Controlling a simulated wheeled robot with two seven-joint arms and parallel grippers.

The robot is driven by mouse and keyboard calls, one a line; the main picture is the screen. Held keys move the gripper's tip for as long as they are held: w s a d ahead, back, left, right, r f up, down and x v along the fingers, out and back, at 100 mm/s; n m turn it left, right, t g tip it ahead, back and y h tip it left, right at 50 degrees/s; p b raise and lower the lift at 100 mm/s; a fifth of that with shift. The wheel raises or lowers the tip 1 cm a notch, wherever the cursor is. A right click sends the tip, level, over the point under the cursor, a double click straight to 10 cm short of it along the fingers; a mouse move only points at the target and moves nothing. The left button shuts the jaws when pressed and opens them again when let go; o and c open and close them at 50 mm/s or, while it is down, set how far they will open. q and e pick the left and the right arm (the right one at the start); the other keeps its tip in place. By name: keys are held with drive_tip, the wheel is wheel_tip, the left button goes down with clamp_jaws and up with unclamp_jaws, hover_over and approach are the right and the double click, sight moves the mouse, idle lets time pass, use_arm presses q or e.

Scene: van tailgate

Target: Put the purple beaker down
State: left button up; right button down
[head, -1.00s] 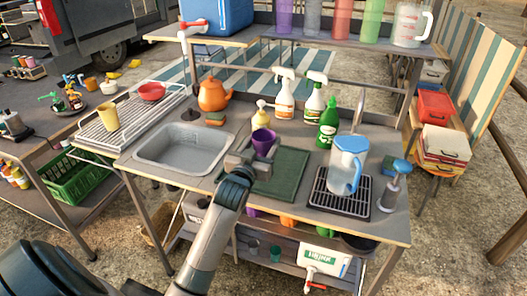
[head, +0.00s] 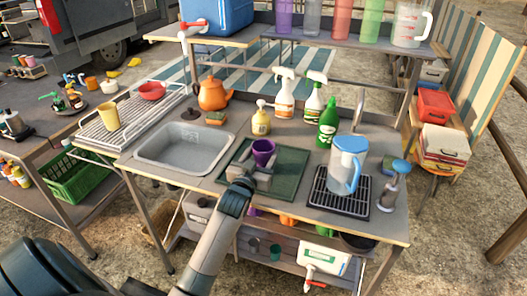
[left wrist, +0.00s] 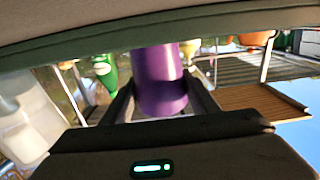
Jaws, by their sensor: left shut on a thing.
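The purple beaker (head: 263,152) is upright over the dark green mat (head: 290,184) on the worktop. My left gripper (head: 259,168) is shut on the beaker, with a finger on each side of it. The left wrist view shows the beaker (left wrist: 160,82) between the two fingers (left wrist: 160,100). I cannot tell whether its base touches the mat, because the gripper hides it. My right gripper is not in view.
A grey sink (head: 185,147) lies left of the mat. A blue-lidded jug (head: 346,165) stands on a black rack (head: 340,203) to the right. A yellow soap bottle (head: 261,121), spray bottles and a green bottle (head: 327,122) stand behind. The mat's right part is clear.

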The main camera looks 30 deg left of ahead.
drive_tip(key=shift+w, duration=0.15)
use_arm(q)
drive_tip(key=shift+f, duration=0.15)
drive_tip(key=o, duration=1)
drive_tip(key=shift+o, duration=0.2)
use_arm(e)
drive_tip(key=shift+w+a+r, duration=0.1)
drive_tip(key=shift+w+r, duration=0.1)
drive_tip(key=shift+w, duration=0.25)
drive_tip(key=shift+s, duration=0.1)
